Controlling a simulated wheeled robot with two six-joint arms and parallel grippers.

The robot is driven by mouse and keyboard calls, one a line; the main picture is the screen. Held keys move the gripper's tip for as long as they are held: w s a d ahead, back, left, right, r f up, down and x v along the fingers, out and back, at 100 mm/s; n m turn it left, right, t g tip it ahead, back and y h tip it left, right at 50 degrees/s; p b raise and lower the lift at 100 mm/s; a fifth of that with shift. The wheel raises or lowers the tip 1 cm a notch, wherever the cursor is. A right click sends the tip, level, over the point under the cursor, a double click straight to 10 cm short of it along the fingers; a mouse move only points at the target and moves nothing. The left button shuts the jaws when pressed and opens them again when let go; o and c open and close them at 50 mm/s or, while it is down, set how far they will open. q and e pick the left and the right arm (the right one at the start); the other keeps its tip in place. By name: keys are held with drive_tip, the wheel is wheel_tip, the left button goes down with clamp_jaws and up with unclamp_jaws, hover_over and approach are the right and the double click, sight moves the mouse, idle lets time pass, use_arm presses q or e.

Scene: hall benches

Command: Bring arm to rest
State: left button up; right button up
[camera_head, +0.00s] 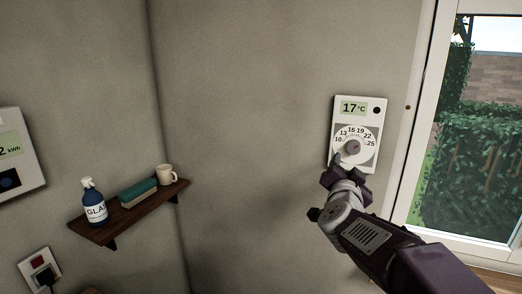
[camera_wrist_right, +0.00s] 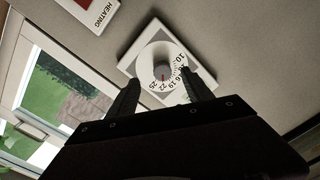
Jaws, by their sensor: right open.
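My right arm comes in from the lower right of the head view. Its gripper (camera_head: 343,166) is raised in front of the lower part of a white thermostat (camera_head: 370,159) on the wall. The thermostat has a round dial and a display reading 17 °C. In the right wrist view my right gripper (camera_wrist_right: 162,84) is open, its two dark fingers apart with nothing held between them. The thermostat dial (camera_wrist_right: 152,62) shows beyond and between the fingertips; I cannot tell whether they touch it. My left gripper is not in view.
A wooden shelf (camera_head: 108,232) holds a blue spray bottle (camera_head: 94,203), a green-topped block (camera_head: 137,193) and a cream mug (camera_head: 167,175). A kWh meter (camera_head: 24,172) and a socket (camera_head: 38,268) are at left. A glazed door (camera_head: 425,110) stands right. A HEATING sign (camera_wrist_right: 98,14) shows too.

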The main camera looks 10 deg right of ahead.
drive_tip(key=s+a+f+n+g+y, duration=0.2)
drive_tip(key=a+f+n+y, duration=0.15)
drive_tip(key=f, duration=0.55)
drive_tip(key=s+a+f+n+g+y, duration=0.25)
drive_tip(key=a+f, duration=0.25)
drive_tip(key=f, duration=0.3)
drive_tip(key=s+a+f+n+g+y, duration=0.1)
drive_tip(key=a+f+n+g+y, duration=0.2)
drive_tip(key=f, duration=0.6)
drive_tip(key=s+a+f+n+g, duration=0.1)
drive_tip(key=s+f+g, duration=0.2)
drive_tip(key=s, duration=0.6)
drive_tip(key=s+a+f+n+g, duration=0.1)
drive_tip(key=s+f+g, duration=0.3)
drive_tip(key=s+f, duration=0.4)
drive_tip(key=shift+s+f+n, duration=0.2)
drive_tip(key=shift+s+n, duration=0.5)
drive_tip(key=shift+s, duration=0.3)
drive_tip(key=shift+a, duration=0.1)
